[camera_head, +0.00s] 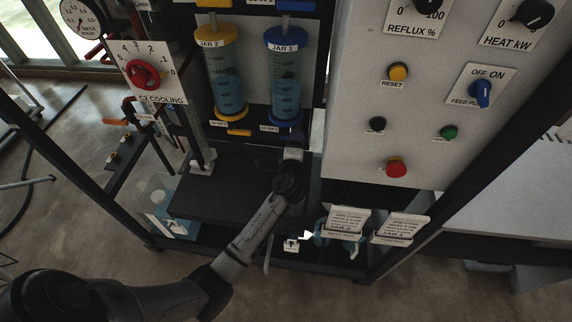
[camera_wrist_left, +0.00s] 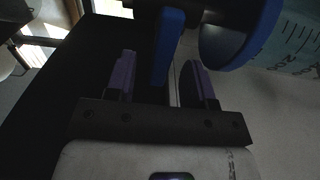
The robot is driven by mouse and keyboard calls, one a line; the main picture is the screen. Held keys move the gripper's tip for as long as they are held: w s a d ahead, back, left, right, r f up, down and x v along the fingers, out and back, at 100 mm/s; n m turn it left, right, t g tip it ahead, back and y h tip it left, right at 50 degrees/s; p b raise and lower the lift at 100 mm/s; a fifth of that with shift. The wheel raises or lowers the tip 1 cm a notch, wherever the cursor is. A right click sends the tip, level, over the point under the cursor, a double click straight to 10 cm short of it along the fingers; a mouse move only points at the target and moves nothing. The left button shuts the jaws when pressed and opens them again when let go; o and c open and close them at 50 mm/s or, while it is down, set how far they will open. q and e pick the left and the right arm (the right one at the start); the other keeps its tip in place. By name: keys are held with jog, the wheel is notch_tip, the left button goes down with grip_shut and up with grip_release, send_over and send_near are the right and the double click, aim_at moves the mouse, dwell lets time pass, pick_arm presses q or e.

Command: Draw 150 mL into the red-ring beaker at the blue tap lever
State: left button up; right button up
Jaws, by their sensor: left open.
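The blue tap lever (camera_wrist_left: 168,45) hangs between the two purple fingers of my left gripper (camera_wrist_left: 163,62) in the left wrist view. The fingers are open, with gaps on both sides; I see no firm contact. In the head view my left gripper (camera_head: 292,154) is below the blue-capped JAR 1 (camera_head: 285,85), which holds bluish liquid with a graduated scale. The jar's blue lower collar (camera_wrist_left: 235,35) shows at upper right in the wrist view. I cannot make out a red-ring beaker in either view. My right gripper is out of view.
Yellow-capped JAR 2 (camera_head: 222,75) stands left of JAR 1. A dark shelf (camera_head: 215,195) lies below them. Two label cards (camera_head: 347,220) stand at the lower right. A control panel (camera_head: 425,110) with knobs and buttons rises at right; a red valve wheel (camera_head: 143,75) is at left.

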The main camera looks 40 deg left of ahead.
pick_arm(q)
jog(key=p+v, duration=0.1)
jog(key=v, duration=0.5)
jog(key=shift+s+d, duration=0.25)
jog(key=shift+s, duration=0.05)
jog(key=v, duration=1.3)
jog(key=shift+s+d+p, duration=0.3)
jog(key=shift+f, duration=0.15)
